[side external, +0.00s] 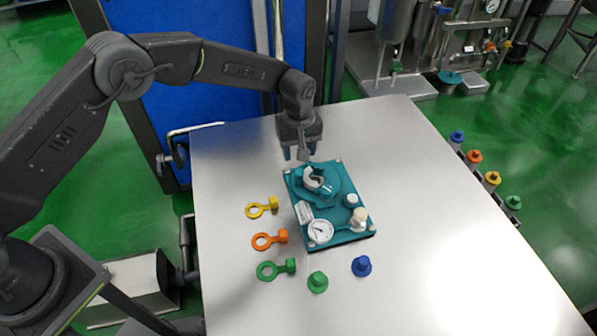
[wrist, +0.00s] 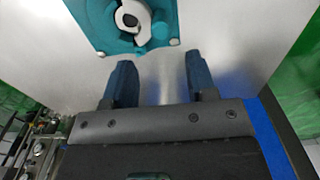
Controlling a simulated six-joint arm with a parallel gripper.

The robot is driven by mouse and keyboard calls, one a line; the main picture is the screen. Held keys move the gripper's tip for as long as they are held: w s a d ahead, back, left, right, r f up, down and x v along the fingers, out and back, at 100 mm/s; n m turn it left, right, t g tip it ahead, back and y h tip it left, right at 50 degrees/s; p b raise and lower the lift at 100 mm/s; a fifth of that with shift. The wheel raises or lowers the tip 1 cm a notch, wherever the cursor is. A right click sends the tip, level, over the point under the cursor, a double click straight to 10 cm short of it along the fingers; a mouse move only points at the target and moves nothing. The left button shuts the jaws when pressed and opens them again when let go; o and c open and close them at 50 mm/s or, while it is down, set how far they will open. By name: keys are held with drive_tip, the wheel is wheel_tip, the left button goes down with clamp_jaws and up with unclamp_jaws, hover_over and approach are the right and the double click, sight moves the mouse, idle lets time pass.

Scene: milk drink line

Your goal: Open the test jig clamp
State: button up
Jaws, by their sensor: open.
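The test jig is a teal plate (side external: 343,228) lying on the metal table, with a round gauge (side external: 320,231), white-topped knobs and a label. Its clamp (side external: 316,182), a white and dark part on a round teal seat, sits at the jig's far end. In the wrist view the clamp (wrist: 131,16) shows at the top edge, partly cut off. My gripper (side external: 302,153) is above the table just beyond the jig's far edge, apart from the clamp. In the wrist view its two blue fingers (wrist: 162,75) are spread with nothing between them.
Yellow (side external: 262,207), orange (side external: 269,240) and green (side external: 276,269) ring-ended parts lie left of the jig. A green knob (side external: 317,281) and a blue knob (side external: 361,266) stand in front. Several coloured knobs line the table's right edge. The table's right side (side external: 440,220) is clear.

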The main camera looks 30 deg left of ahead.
sight(298, 171)
wheel_tip(298, 171, down, 9)
drive_tip(key=shift+r, duration=0.1)
drive_tip(key=shift+c, duration=0.4)
clamp_jaws()
idle(0.4)
